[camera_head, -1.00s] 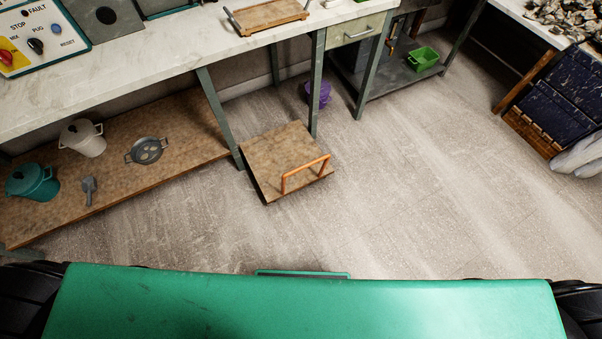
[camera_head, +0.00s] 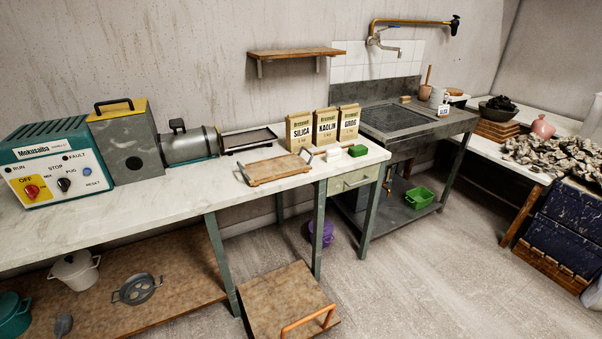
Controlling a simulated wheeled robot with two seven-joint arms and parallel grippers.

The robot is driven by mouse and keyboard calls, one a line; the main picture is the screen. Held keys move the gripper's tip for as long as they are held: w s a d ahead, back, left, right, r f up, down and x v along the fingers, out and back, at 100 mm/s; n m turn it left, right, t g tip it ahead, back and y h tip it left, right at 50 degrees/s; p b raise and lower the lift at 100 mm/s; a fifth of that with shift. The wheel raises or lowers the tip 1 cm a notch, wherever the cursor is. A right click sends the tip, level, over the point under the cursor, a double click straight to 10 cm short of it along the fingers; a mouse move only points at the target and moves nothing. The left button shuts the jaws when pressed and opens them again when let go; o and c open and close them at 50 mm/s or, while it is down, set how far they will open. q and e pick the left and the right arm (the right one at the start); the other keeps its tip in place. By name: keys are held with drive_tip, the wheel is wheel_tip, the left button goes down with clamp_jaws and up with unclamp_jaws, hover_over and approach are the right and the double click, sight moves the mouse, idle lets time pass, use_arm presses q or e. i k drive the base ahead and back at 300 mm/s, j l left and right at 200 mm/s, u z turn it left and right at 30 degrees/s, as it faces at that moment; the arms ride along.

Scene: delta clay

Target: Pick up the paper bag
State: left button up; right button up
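Three paper bags stand upright in a row on the white countertop, against the wall. The left one reads SILICA (camera_head: 300,133), the middle one reads KAOLIN (camera_head: 326,127), and the right one reads GROG (camera_head: 348,123). Which bag the task means cannot be told from the view. A wooden tray with handles (camera_head: 278,169) and a small white and green item (camera_head: 345,151) sit just in front of them. Neither of my grippers is in view.
The long countertop (camera_head: 140,197) holds a machine (camera_head: 50,163) at left and a dark tray (camera_head: 249,138). A wooden platform with an orange handle (camera_head: 285,298) stands on the floor below. A sink unit (camera_head: 398,119) is right of the bags.

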sight(298, 125)
drive_tip(key=i+l+u, duration=0.1)
drive_tip(key=i+l, duration=0.25)
drive_tip(key=i+l+u, duration=0.15)
drive_tip(key=i+l, duration=0.2)
drive_tip(key=l, duration=0.15)
